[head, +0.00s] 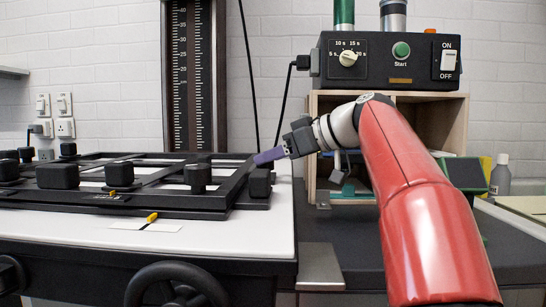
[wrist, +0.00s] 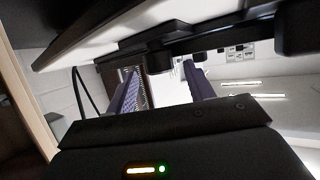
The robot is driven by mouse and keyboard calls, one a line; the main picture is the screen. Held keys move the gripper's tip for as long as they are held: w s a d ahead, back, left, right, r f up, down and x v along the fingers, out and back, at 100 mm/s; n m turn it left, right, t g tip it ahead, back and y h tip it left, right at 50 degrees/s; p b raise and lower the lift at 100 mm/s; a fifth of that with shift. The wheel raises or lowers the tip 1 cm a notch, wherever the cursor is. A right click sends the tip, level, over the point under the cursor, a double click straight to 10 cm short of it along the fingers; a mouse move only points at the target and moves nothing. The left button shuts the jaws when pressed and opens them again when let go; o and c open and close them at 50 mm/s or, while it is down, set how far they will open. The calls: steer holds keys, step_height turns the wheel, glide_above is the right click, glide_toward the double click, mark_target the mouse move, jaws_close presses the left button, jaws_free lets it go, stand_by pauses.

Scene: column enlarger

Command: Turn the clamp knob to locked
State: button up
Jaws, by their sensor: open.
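My gripper (head: 270,156) points left over the right end of the black easel frame (head: 225,200); its purple fingers are apart with nothing held between them. In the wrist view the two fingers (wrist: 160,70) stand apart below dark frame parts. A short black knob (head: 260,183) sits at the frame's right corner, just below the fingertips; I see no clear contact. Another black knob (head: 198,178) stands on the frame to its left. I cannot tell which is the clamp knob or read a locked mark. A yellow pointer (head: 152,217) lies at a white label.
A black timer box (head: 390,62) with dial and switch stands on a wooden shelf box (head: 462,125) behind my arm. A scaled column (head: 192,85) rises at the back. A black handwheel (head: 172,287) is below the white tabletop (head: 60,228). Cables hang near the column.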

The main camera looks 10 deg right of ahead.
steer(key=shift+w+a+f, duration=0.1)
steer(key=shift+w+a, duration=0.05)
steer(key=shift+a, duration=0.05)
steer(key=c, duration=1)
